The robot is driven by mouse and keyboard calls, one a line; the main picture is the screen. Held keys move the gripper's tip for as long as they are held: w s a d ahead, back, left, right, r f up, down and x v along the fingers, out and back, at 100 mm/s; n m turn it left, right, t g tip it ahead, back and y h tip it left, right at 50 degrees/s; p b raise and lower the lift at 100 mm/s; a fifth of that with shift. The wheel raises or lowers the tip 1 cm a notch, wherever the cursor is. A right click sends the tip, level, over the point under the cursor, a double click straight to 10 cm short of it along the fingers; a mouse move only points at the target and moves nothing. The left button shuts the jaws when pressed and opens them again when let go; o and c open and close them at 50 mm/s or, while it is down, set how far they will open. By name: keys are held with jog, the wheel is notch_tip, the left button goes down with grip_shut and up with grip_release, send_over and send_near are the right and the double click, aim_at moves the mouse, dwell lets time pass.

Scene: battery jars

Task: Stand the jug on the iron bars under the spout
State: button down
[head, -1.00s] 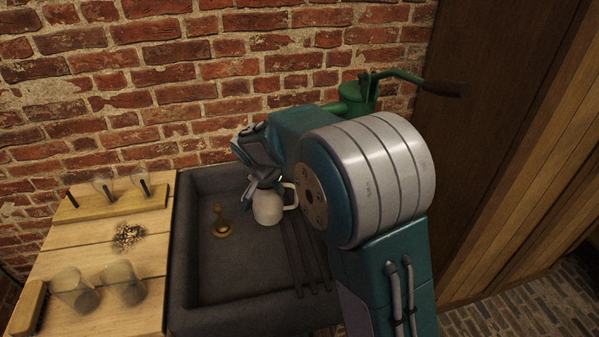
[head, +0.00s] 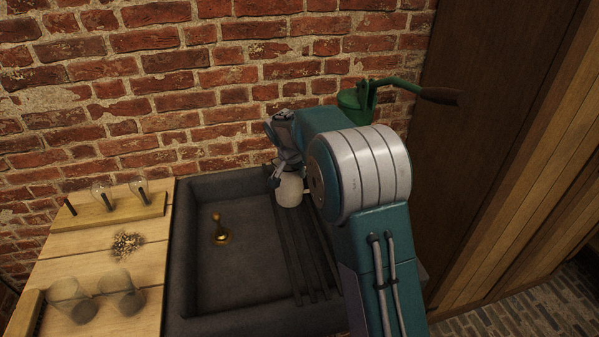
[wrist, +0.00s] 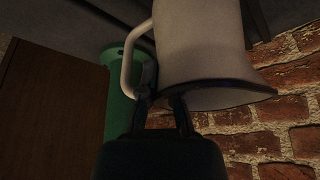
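The cream jug (head: 290,190) hangs upright at my gripper (head: 277,170), over or at the far end of the dark iron bars (head: 307,262) in the sink. I cannot tell whether its base touches the bars. In the wrist view the jug (wrist: 200,40) fills the upper middle, with its dark-edged rim and its handle visible. My gripper (wrist: 160,106) is shut on the jug at the rim beside the handle. The green pump (head: 352,99) stands behind my arm, and also shows in the wrist view (wrist: 118,85). My arm hides its spout.
A small brass object (head: 221,236) lies on the sink floor (head: 235,275), left of the bars. The wooden board (head: 90,255) at left carries glass jars (head: 122,294) and a rack (head: 110,215). The brick wall (head: 200,90) is close behind the sink.

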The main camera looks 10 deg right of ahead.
jog(key=c, duration=0.8)
grip_release()
jog(key=shift+f, duration=0.1)
jog(key=v, duration=1.2)
jog(key=s+r+n, duration=0.2)
jog(key=s+r, duration=0.3)
jog(key=s, duration=0.4)
jog(key=s+f+n+t+y, duration=0.1)
jog(key=s+n, duration=0.2)
jog(key=s, duration=1)
jog(key=s+d+f+n+t+y, duration=0.1)
jog(key=s+f+n+y, duration=0.1)
jog(key=s, duration=1.1)
jog(key=shift+s+f+n, duration=0.3)
jog(key=shift+s+n, duration=0.05)
jog(key=shift+n, duration=0.45)
